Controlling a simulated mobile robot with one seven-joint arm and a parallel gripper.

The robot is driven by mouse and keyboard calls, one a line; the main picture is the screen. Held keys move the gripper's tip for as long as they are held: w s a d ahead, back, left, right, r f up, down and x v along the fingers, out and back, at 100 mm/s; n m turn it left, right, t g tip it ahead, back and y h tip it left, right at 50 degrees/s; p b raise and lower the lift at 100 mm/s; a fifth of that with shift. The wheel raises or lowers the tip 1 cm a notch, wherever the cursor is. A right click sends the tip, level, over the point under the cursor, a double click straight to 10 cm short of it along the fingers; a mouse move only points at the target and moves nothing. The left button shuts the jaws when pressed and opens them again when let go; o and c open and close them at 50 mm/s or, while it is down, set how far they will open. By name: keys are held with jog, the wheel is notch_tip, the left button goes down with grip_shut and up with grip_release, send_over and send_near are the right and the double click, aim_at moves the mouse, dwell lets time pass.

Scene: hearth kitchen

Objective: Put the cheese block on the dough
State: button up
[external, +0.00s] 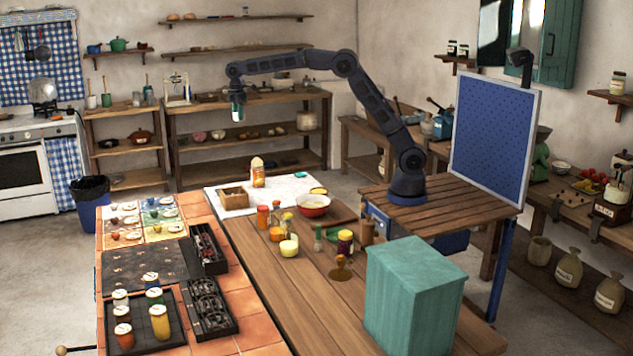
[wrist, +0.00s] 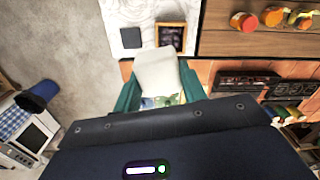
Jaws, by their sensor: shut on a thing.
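The block's lower end shows small below the fingers in the external view (external: 237,115). The white floured sheet (external: 232,201) lies on the table well below. I cannot make out the dough for sure in either view; the held block covers part of the wrist view.
A wooden box (external: 233,198) and a bottle (external: 257,172) stand on the sheet. A red bowl (external: 313,206) and several jars stand close by on the wooden table. A dark square (wrist: 131,38) lies beside the box. The air around my gripper is clear.

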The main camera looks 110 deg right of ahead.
jog(key=s+d+m, duration=0.2)
jog(key=s+d, duration=1)
jog(key=d, duration=0.2)
send_over(257, 162)
jog(key=d, duration=0.3)
notch_tip(257, 162, down, 25)
jog(key=shift+a, duration=0.15)
jog(key=shift+f, duration=0.1)
jog(key=o, duration=1)
